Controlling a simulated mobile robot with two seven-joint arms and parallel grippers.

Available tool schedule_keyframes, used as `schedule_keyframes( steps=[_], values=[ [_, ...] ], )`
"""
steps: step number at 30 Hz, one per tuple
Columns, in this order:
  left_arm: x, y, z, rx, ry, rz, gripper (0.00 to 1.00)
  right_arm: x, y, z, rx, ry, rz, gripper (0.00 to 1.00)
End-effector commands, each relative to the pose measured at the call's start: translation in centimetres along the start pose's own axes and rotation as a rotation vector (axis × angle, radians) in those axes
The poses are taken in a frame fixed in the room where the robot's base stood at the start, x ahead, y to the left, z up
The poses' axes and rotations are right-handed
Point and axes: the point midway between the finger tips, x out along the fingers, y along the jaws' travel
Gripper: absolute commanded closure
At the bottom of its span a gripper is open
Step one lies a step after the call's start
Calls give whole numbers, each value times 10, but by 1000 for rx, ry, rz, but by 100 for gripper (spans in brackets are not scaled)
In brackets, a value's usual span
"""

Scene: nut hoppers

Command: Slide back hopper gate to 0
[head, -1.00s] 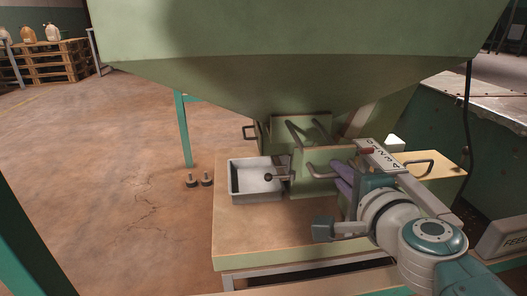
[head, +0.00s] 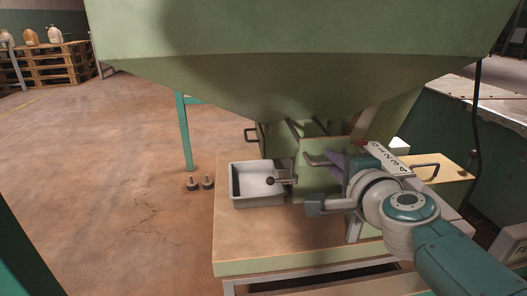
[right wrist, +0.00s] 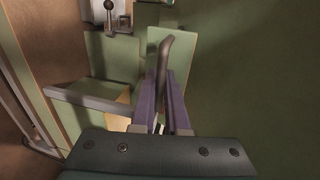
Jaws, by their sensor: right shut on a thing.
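The hopper gate (head: 311,182) is a green block with a dark bar handle (head: 317,160), low under the big green hopper (head: 290,75). My right gripper (head: 337,164) comes in from the right, its purple fingers shut on the handle. In the right wrist view the handle (right wrist: 165,52) runs between the fingers (right wrist: 160,100), which hide its lower part. A pale scale strip (head: 388,159) with dark marks lies just right of the gate, with a red pointer (head: 359,143) at its far end. The marks are too small to read surely. My left gripper is not in view.
A grey tray (head: 233,185) stands left of the gate on the wooden bench top (head: 260,240), near a small dark-knobbed lever (head: 272,181).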

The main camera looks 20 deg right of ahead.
Motion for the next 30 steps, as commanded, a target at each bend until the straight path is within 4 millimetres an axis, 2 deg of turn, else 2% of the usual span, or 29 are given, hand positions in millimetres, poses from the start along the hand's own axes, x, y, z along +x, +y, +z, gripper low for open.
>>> schedule_keyframes(
  steps=[4,5,13,20,23,26,30],
  values=[
    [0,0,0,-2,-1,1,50,0,1,0,0,-1,3,100],
    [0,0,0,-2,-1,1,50,0,1,0,0,-1,3,87],
    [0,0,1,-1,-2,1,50,0,0,0,0,-1,1,58],
    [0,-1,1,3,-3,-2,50,-1,0,0,0,0,0,58],
    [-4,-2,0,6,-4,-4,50,-7,-1,0,0,-1,1,58],
    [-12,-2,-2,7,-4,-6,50,-21,-2,0,0,-1,2,58],
    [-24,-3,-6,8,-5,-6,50,-48,-2,0,-2,0,4,58]
  ],
)
